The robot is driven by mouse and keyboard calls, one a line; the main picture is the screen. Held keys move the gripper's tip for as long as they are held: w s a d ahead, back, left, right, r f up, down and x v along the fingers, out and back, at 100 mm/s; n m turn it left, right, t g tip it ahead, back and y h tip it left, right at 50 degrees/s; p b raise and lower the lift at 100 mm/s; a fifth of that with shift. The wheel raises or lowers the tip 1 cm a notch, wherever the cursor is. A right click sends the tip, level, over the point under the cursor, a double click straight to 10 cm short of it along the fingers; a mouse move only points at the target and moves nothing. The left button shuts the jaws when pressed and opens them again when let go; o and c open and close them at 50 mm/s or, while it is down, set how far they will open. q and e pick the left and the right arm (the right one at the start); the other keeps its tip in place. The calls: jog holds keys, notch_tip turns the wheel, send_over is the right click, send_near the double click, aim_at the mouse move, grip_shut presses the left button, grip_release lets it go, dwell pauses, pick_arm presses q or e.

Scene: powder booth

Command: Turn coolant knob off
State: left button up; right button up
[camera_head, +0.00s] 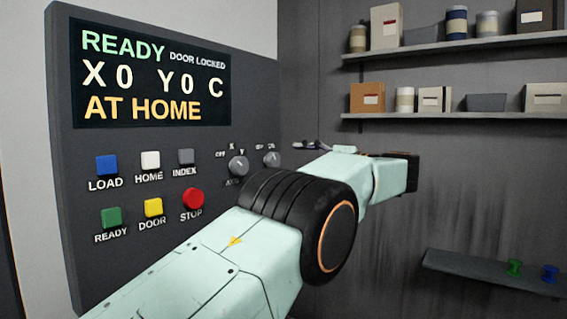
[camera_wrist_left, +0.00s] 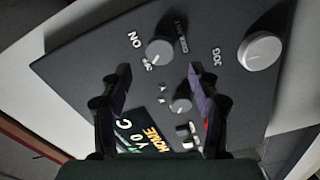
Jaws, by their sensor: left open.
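The coolant knob (camera_wrist_left: 159,50) is a round grey knob with ON, OFF and coolant lettering, on the dark control panel (camera_wrist_left: 90,60). In the head view the coolant knob (camera_head: 271,160) is the right-hand one of two small knobs, just left of my gripper. I cannot clearly tell which way its pointer faces. My left gripper (camera_head: 308,147) is open and empty in front of the panel's right edge. In the left wrist view its two dark fingers (camera_wrist_left: 158,76) are spread, with the knob ahead between and beyond their tips, apparently apart from them. My right gripper is out of view.
Coloured buttons, including a red STOP button (camera_head: 193,199), are left of my arm. Shelves (camera_head: 460,122) with boxes and cans hang on the right wall.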

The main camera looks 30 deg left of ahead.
pick_arm(q)
jog(key=d, duration=0.5)
jog(key=shift+s+d+f, duration=0.1)
jog(key=shift+s, duration=0.1)
